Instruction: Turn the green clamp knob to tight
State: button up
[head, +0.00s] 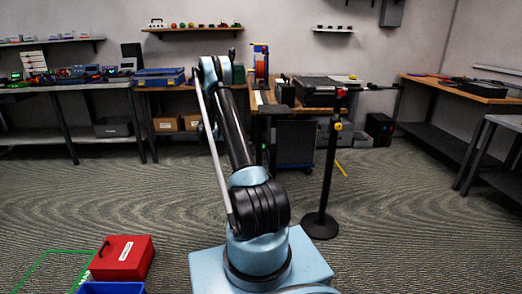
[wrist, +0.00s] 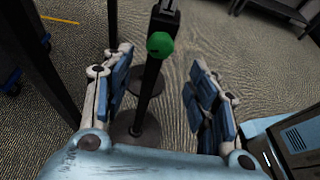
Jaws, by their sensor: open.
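The green clamp knob (wrist: 160,44) is a round ball on a dark upright post (wrist: 152,76) in the wrist view. My gripper (wrist: 161,88) is open and empty, with one blue-padded finger on each side of the picture. The knob shows beyond the fingertips, near the middle of the gap, and no finger touches it. The knob's marking, if any, cannot be read. In the head view I cannot make out the green knob, and my gripper is not clearly visible past my raised arm.
A black stand (head: 329,165) with red and yellow knobs rises from a round floor base right of my arm. A red box (head: 122,258) and a blue bin (head: 111,288) are at lower left. Benches line the walls. The carpet (head: 420,220) at right is clear.

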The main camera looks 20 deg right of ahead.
aim_at(264, 147)
jog(key=x, duration=0.9)
jog(key=shift+d, duration=0.1)
jog(key=shift+c, duration=0.5)
